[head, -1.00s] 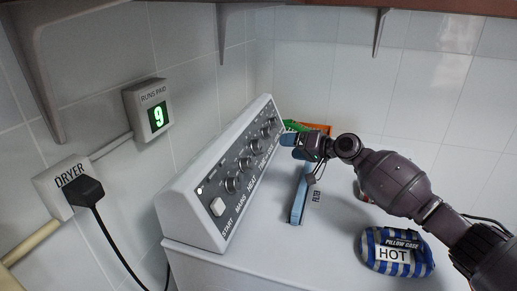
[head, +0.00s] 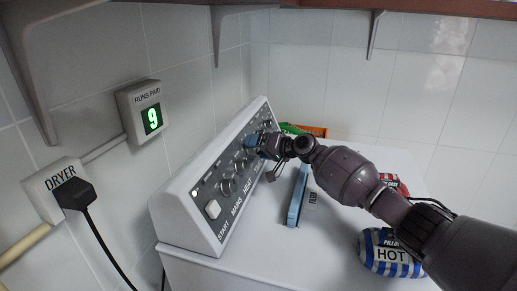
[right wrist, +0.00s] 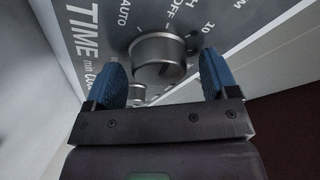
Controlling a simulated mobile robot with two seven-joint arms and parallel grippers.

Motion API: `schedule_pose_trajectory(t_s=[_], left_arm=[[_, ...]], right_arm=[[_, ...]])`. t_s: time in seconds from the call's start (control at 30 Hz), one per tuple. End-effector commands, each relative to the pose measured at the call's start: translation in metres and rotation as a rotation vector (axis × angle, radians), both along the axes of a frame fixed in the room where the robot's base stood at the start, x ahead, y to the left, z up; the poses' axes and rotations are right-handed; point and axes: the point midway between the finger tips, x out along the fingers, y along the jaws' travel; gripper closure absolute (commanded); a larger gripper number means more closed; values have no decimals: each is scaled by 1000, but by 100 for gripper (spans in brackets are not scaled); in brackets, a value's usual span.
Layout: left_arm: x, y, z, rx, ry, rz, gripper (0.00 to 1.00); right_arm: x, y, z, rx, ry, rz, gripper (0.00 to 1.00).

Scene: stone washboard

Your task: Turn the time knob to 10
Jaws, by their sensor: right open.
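The time knob (right wrist: 160,57) is a round grey metal knob on the dryer's sloped control panel (head: 180,190). In the right wrist view, the word TIME is at its left and the marks AUTO, OFF and 10 lie around its far side. A dark notch shows on its face; I cannot tell which mark it indicates. My right gripper (right wrist: 162,76) is open, with one blue finger on each side of the knob; contact is unclear. In the head view, my right gripper (head: 257,144) is at the panel and hides this knob. My left gripper is not in view.
A blue filter (head: 297,195) stands on the white dryer top (head: 275,245). A striped bag marked HOT (head: 380,262) lies at the right, under my right arm.

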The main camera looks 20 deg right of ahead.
Motion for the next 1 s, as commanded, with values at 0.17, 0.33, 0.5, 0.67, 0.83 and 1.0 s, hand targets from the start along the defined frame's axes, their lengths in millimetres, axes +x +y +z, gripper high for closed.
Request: schedule_pose_trajectory(t_s=[0.17, 0.33, 0.5, 0.67, 0.83, 1.0], left_arm=[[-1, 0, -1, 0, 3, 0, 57], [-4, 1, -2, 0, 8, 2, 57], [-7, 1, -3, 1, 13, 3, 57], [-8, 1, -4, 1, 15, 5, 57], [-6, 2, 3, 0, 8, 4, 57], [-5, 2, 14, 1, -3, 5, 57]], right_arm=[[0, 0, 0, -1, -1, 0, 20], [0, 0, 0, -1, -1, 0, 34], [0, 0, 0, -1, -1, 0, 60], [0, 0, 0, 0, 1, -2, 69], [0, 0, 3, 15, 20, -14, 69], [0, 0, 6, 56, 80, -48, 69]])
